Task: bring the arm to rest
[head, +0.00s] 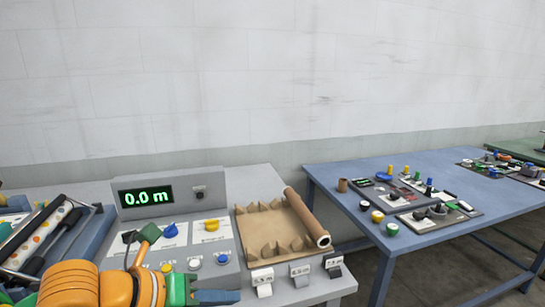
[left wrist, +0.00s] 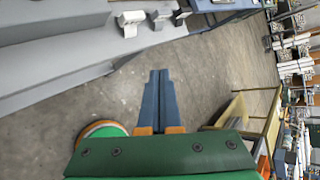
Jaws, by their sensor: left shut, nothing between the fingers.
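My left gripper (head: 228,297) shows at the bottom of the head view, at the end of my orange and green arm. It is in front of the grey control console (head: 210,180). In the left wrist view its two blue fingers (left wrist: 158,75) lie together with nothing between them. They point out over bare floor, apart from the grey bench edge (left wrist: 60,60). My right gripper is in neither view.
The console display (head: 146,196) reads 0.0 m. A brown tray (head: 265,225) with a brown roll (head: 308,218) lies right of it. A blue table (head: 345,170) with small parts stands right. Floor (left wrist: 200,70) is clear.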

